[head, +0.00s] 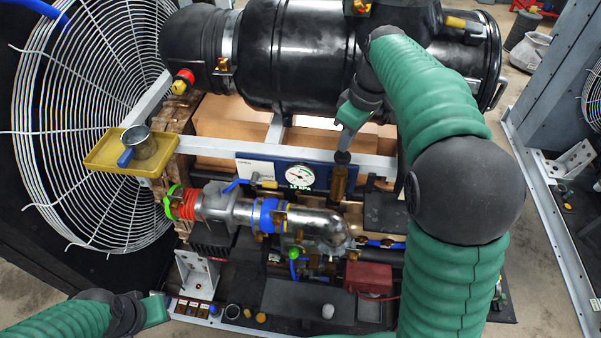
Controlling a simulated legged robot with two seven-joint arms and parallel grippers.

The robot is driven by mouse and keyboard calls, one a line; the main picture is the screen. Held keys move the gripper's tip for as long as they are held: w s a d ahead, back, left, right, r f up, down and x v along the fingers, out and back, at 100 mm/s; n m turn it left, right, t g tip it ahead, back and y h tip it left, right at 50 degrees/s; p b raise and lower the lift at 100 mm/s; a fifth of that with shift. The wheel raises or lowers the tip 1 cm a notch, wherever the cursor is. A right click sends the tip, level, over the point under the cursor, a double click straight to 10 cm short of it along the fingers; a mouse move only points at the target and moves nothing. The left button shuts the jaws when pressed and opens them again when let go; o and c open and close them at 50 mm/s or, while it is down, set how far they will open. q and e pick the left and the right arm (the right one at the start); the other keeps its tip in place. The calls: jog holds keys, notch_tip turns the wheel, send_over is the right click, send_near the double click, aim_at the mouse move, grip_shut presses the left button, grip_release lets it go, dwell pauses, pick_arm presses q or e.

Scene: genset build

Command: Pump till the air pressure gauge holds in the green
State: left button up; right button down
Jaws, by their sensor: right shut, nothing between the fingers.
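The air pressure gauge (300,176) is a round white dial on a blue panel (258,171) below the black cylinder. A small green readout in kPa shows under it. The needle is too small to read against any coloured band. Just right of the gauge stands a brass pump (339,184) with a dark knob on top. My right gripper (343,148) points down, shut and empty, right above the knob. It seems to touch the knob, but I cannot tell for certain. My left gripper (169,305) is low at the left, away from the pump; its fingers are unclear.
A large wire fan guard (85,130) fills the left. A yellow tray (103,152) holds a metal cup with a blue handle. A silver pipe (315,226) with red and blue clamps runs below the gauge. A red box (369,277) stands lower right.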

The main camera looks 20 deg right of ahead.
aim_at(344, 155)
jog(key=shift+f, duration=0.15)
dwell(0.4)
jog(key=shift+f+b, duration=1.75)
jog(key=shift+f, duration=0.55)
notch_tip(344, 155, up, 5)
jog(key=p, duration=0.4)
jog(key=shift+f, duration=0.15)
jog(key=shift+f, duration=0.15)
jog(key=shift+f+b, duration=1.55)
jog(key=shift+f, duration=0.55)
jog(key=shift+r+p, duration=1.95)
jog(key=shift+r, duration=0.35)
